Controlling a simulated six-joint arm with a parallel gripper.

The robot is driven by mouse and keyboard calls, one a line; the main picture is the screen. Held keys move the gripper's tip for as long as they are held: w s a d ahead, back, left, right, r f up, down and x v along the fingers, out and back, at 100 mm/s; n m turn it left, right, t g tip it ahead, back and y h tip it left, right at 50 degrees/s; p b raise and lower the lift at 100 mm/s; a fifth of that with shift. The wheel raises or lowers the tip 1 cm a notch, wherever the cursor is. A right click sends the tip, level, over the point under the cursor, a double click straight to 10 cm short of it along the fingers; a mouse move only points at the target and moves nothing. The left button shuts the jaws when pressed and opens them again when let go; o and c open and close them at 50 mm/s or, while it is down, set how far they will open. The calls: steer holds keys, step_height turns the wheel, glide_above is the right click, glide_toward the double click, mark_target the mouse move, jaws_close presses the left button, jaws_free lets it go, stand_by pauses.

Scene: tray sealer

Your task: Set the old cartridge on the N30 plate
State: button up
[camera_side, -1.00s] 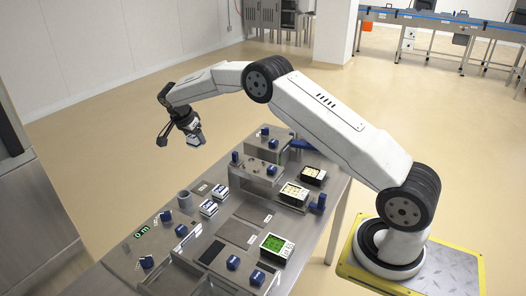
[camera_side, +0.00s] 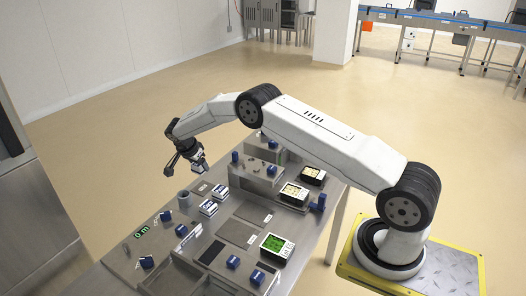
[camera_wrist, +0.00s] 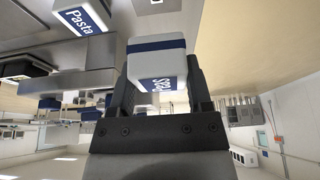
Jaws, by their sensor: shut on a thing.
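My gripper (camera_side: 194,158) is shut on a white cartridge with a blue band (camera_side: 199,164) and holds it in the air over the far left part of the steel table. In the wrist view the same cartridge (camera_wrist: 156,62) sits between the two dark fingers, and its blue face shows part of a word, "Pas". No mark tells me whether it is the old one. Flat grey plates lie on the table, one in the middle (camera_side: 252,212) and one nearer (camera_side: 237,233). Their small labels are unreadable, so I cannot tell which is the N30 plate.
Two similar white-and-blue boxes (camera_side: 209,207) (camera_side: 220,191) stand below my gripper, beside a grey cup (camera_side: 184,199). A raised metal block (camera_side: 258,178) with knobs is to the right. A green-screen device (camera_side: 276,247) and several blue-knobbed parts stand nearer.

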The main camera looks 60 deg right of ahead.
mark_target(205, 185)
steer(key=shift+f, duration=3.45)
steer(key=shift+f, duration=0.25)
steer(key=o, duration=1.3)
steer(key=shift+r, duration=0.1)
steer(key=shift+r, duration=3.95)
